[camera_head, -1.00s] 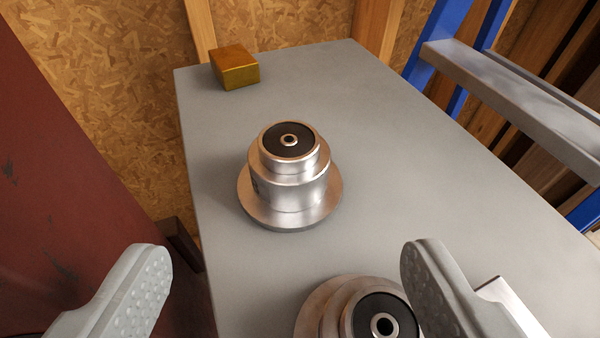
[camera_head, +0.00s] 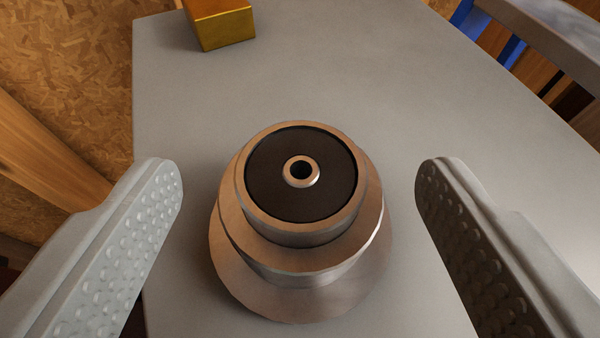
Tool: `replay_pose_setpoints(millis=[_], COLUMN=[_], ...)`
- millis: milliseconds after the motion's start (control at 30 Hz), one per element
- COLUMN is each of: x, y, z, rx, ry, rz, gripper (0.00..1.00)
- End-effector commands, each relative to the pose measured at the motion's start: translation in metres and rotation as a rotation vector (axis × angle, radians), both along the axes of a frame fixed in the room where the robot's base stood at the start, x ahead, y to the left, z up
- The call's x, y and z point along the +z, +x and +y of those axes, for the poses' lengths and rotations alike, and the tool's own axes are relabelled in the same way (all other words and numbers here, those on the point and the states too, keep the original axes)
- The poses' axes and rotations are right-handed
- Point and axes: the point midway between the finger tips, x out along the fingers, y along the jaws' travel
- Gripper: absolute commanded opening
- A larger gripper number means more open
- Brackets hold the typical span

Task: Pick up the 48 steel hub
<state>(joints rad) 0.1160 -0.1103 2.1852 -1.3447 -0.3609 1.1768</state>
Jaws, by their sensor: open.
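A stepped steel hub (camera_head: 300,255) stands upright on the grey table, with a wide flange at its base. Its top has a black disc with a small metal ring and hole in the middle. No number is readable on it. My gripper (camera_head: 300,190) is open and empty, its two dimpled grey fingers spread to the left and right of the hub. A gap shows between each finger and the hub in the picture. I cannot tell how far the fingertips are above the table.
A brass-coloured block (camera_head: 222,24) sits at the back left of the grey table (camera_head: 390,75). The table is clear behind and right of the hub. A wooden board wall (camera_head: 75,60) is beyond the left edge, and a grey beam with blue posts (camera_head: 560,40) is at the upper right.

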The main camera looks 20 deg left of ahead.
Motion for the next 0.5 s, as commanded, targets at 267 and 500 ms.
replay_pose_setpoints(millis=[267, 500], x=[-0.013, -0.021], y=[0.024, 0.044], z=[0.006, 0.011], rx=[0.000, 0.001], ry=[0.003, 0.001], rz=[0.003, 0.000], gripper=[0.73, 0.73])
